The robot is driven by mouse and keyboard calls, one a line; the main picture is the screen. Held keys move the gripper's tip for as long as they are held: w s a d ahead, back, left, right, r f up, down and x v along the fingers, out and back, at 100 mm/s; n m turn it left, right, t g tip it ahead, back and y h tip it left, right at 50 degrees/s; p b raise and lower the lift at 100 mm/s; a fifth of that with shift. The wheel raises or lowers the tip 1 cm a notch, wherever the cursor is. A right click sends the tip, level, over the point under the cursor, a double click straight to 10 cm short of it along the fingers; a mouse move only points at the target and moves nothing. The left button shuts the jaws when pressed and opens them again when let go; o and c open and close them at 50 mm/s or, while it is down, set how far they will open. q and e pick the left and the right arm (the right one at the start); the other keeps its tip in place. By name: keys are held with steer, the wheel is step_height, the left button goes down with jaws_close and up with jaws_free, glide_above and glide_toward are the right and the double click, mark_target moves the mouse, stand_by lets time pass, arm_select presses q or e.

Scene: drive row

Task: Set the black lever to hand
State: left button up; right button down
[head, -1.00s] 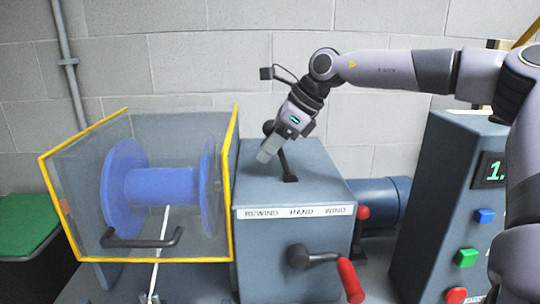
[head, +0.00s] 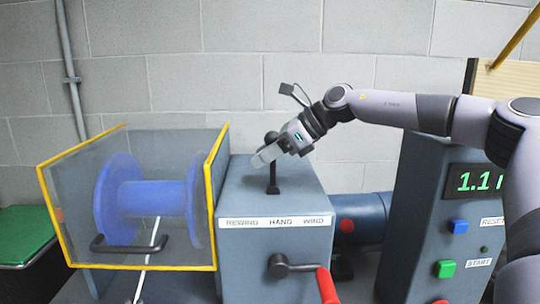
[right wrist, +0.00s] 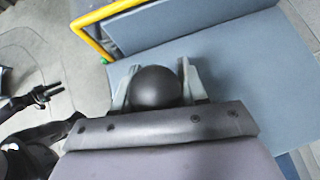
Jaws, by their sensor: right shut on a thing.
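The black lever (head: 272,178) stands on top of the grey-blue gearbox (head: 240,195). It is about upright, above the word HAND on the white label strip (head: 280,222), between REWIND and WIND. My right gripper (head: 264,156) comes in from the right and is shut on the lever's black ball knob. In the right wrist view the knob (right wrist: 155,87) sits between the two pale fingers. In the head view the fingers partly hide the upper lever.
A yellow-edged clear guard (head: 215,170) around a blue spool (head: 150,198) stands left of the gearbox. A red-handled crank (head: 327,286) sticks out in front. A control cabinet (head: 415,190) with buttons and a display stands at right, and a motor (head: 370,215) lies between.

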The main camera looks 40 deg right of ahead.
stand_by(0.5)
steer(key=c, duration=0.7)
jaws_free()
steer(key=shift+r, duration=0.1)
steer(key=shift+b+v, duration=0.55)
steer(key=shift+v, duration=3)
